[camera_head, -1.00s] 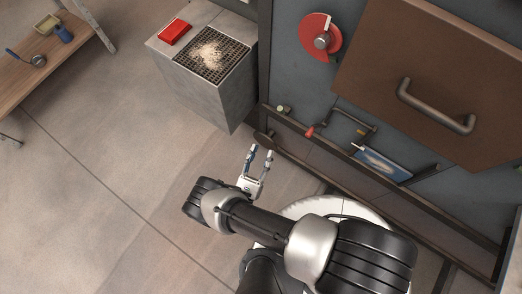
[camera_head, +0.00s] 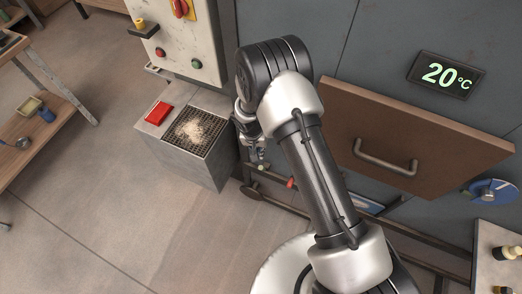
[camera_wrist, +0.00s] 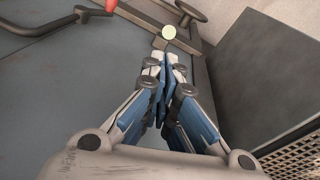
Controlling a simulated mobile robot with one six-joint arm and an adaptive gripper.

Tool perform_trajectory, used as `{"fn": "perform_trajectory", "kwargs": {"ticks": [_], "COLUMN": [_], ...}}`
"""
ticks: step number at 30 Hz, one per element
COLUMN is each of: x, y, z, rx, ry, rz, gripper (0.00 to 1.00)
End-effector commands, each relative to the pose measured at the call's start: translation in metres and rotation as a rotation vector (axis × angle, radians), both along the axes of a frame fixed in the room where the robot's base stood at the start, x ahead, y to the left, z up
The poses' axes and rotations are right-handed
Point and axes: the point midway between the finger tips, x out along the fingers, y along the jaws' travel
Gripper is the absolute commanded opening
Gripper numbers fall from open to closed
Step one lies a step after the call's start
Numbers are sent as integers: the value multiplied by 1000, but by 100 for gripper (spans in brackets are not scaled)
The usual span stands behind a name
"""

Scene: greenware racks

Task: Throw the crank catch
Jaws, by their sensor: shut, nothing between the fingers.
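The crank, a dark bent bar with a red grip, is low on the grey cabinet front. In the head view only its red grip (camera_head: 290,183) shows clearly; my arm hides most of the rest. In the wrist view the dark bar (camera_wrist: 45,25) runs along the upper left, its red end cut by the top edge. My gripper (camera_head: 262,162) points down beside the cabinet, left of the grip. In the wrist view my gripper (camera_wrist: 164,62) has its fingers together and empty, just below a pale round knob (camera_wrist: 169,33). I cannot tell whether they touch it.
A grey box (camera_head: 178,162) with a grate and a red block stands close left of my gripper. A brown drawer front (camera_head: 440,147) with a bar handle is right of my arm. A dark wheel (camera_wrist: 188,12) lies past the knob. Floor at lower left is clear.

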Motion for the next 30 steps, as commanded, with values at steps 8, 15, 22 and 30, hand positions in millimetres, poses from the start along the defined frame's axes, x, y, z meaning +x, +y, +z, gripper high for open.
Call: {"fn": "perform_trajectory", "kwargs": {"ticks": [8, 15, 22, 30], "x": [14, 19, 23, 24], "y": [-2, -6, -8, -8], "z": [-17, -61, -86, -90], "rx": [44, 44, 44, 43], "ry": [-31, -31, -32, -33], "rz": [-59, -56, -54, -53], "gripper": [0, 0, 0, 0]}}
